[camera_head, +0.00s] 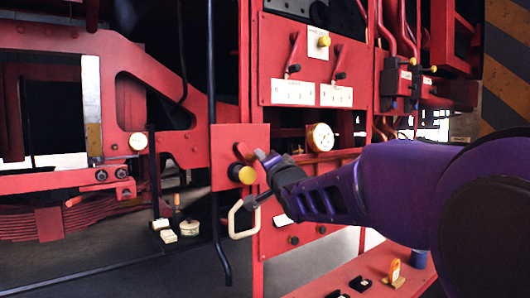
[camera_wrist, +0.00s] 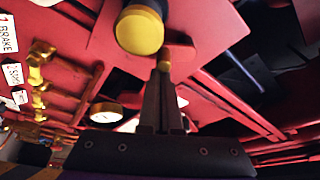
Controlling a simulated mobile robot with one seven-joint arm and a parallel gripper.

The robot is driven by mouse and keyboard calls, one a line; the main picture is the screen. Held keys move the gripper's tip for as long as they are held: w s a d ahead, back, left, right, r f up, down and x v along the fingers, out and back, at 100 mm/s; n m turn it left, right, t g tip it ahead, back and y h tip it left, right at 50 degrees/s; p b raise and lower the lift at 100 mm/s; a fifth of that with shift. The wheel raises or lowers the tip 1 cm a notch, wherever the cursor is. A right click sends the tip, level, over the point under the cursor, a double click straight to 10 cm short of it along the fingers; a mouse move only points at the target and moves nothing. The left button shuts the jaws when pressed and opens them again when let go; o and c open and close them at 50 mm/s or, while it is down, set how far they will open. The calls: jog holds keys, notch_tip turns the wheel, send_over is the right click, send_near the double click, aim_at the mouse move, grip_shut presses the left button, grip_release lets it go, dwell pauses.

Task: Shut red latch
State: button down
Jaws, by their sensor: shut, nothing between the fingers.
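A red latch (camera_head: 243,151) shows as a short tilted bar on a square red plate (camera_head: 222,140) in the head view, just above a round yellow knob (camera_head: 242,174). My gripper (camera_head: 262,155) is at the right edge of this plate, beside the latch, with its fingers shut and empty. In the wrist view my gripper (camera_wrist: 164,68) points up toward the plate (camera_wrist: 205,35), and the yellow knob (camera_wrist: 140,33) on its dark stem is just left of the fingertips. A small orange-red end shows right at the fingertips. I cannot tell whether they touch it.
A pale loop handle (camera_head: 243,218) hangs below the plate. A dial gauge (camera_head: 320,137) and a panel with two red levers (camera_head: 300,60) are to the right. A red shelf (camera_head: 345,275) with small items is at lower right.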

jog(key=m, duration=0.2)
jog(key=a+f+m, duration=0.1)
jog(key=shift+s+g+h, duration=0.25)
jog(key=shift+g+h, duration=0.05)
jog(key=shift+g, duration=0.1)
jog(key=shift+s+a+f+m+h, duration=0.15)
jog(key=shift+m+h, duration=0.15)
jog(key=shift+m, duration=0.5)
